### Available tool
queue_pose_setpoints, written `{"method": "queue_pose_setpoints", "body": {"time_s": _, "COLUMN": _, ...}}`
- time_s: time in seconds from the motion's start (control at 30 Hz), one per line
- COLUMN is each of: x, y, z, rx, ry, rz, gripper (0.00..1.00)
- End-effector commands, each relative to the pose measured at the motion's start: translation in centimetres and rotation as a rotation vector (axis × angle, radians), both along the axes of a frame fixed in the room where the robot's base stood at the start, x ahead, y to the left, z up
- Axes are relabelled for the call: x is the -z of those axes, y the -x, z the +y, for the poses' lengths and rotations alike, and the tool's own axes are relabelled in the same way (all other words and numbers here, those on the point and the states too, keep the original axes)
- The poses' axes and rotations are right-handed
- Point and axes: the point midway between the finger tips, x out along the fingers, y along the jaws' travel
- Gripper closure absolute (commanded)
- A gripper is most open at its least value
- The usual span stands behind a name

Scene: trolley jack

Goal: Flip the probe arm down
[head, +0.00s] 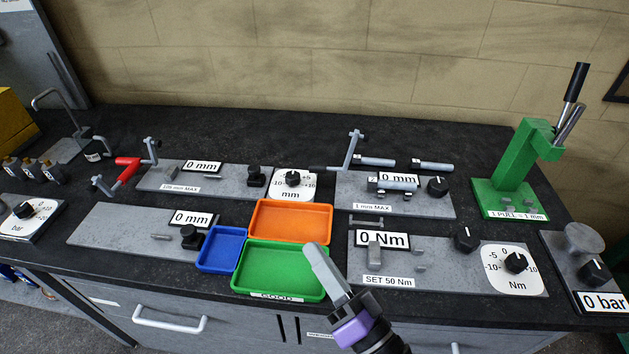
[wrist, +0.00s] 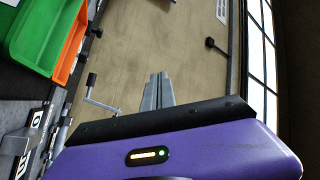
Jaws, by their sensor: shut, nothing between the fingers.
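My gripper (head: 312,248) is shut and empty, its fingers together above the right edge of the green tray in the head view. In the wrist view, my gripper (wrist: 161,78) points toward the wall. No part is labelled as the probe arm. One candidate is a grey upright arm (head: 354,149) with a black grip, on the "1 mm MAX" plate (head: 440,208). Another is a grey arm with a red handle (head: 127,172), by the left plate (head: 232,181). My gripper is in front of both and apart from them. The wrist view shows a grey crank-shaped arm (wrist: 100,103) with a dark grip.
Orange (head: 290,220), green (head: 280,268) and blue (head: 221,248) trays stand at the bench's middle front. A "SET 50 Nm" plate (head: 440,279) lies right of my gripper. A tall green press (head: 520,165) stands at the right. Bare black bench runs along the back.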

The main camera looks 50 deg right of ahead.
Motion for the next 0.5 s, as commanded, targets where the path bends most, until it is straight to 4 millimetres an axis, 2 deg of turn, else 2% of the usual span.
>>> {"method": "queue_pose_setpoints", "body": {"time_s": 0.03, "x": -0.8, "y": -1.9, "z": -0.9, "rx": 0.004, "ry": -0.115, "rz": -0.071, "gripper": 1.0}}
{"method": "queue_pose_setpoints", "body": {"time_s": 0.1, "x": -1.5, "y": -4.2, "z": -2.4, "rx": 0.007, "ry": -0.303, "rz": -0.166, "gripper": 1.0}}
{"method": "queue_pose_setpoints", "body": {"time_s": 0.27, "x": -1.6, "y": -9.3, "z": -6.6, "rx": 0.013, "ry": -0.803, "rz": -0.395, "gripper": 1.0}}
{"method": "queue_pose_setpoints", "body": {"time_s": 0.37, "x": -0.2, "y": -12.3, "z": -9.4, "rx": 0.027, "ry": -1.153, "rz": -0.544, "gripper": 1.0}}
{"method": "queue_pose_setpoints", "body": {"time_s": 0.5, "x": 3.6, "y": -15.2, "z": -12.0, "rx": 0.083, "ry": -1.585, "rz": -0.725, "gripper": 1.0}}
